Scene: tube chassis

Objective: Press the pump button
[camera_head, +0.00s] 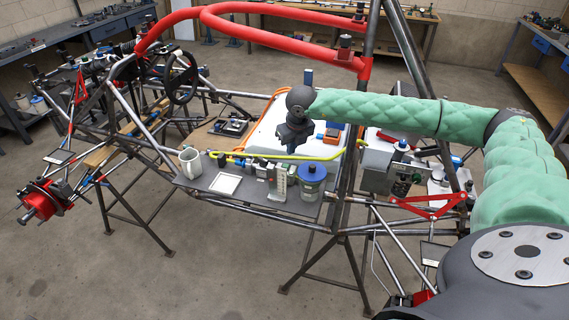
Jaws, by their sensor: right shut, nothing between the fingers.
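My right arm comes in from the right in a green padded sleeve. Its dark gripper (292,147) points down over the white panel (266,136) inside the tube chassis and looks shut, with nothing in it. An orange and blue device (332,134) sits just right of the gripper; I see a gap between them. A grey metal box (376,168) with fittings is mounted further right, by an upright tube. I cannot tell for certain which part is the pump or its button. My left gripper is not in view.
Red padded tubes (270,32) arch above. Workbenches line the walls.

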